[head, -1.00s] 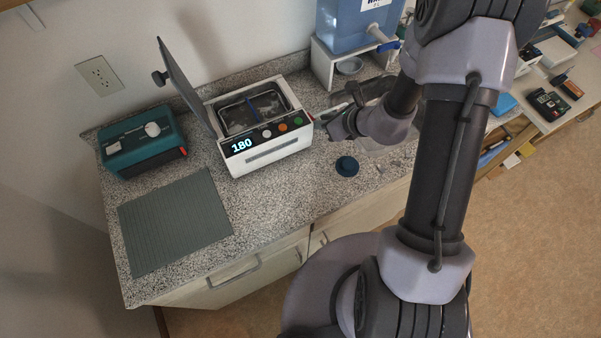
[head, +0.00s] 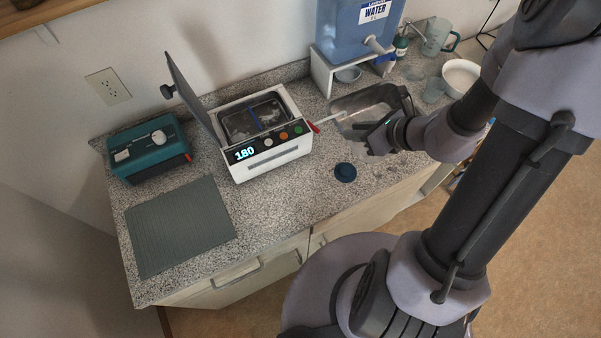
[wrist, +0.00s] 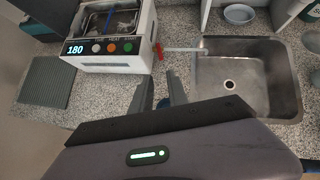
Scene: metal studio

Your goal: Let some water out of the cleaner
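The cleaner (head: 268,158) is a white box with its lid tilted up, a display reading 180 and several round buttons. Its open basin (head: 252,117) holds a metal basket. On its right side is a red valve handle (head: 314,127), also visible in the wrist view (wrist: 158,52). A pale drain pipe (wrist: 185,50) runs from it to the metal sink (wrist: 270,100). I cannot tell whether water flows. My gripper (head: 376,139) is beside the sink, to the right of the handle and apart from it. In the wrist view its fingers (wrist: 159,93) are spread and empty.
A water dispenser (head: 358,25) stands on a white stand behind the sink. A teal device (head: 148,145) and grey mat (head: 180,225) are at left. A white bowl (head: 460,77) is at right.

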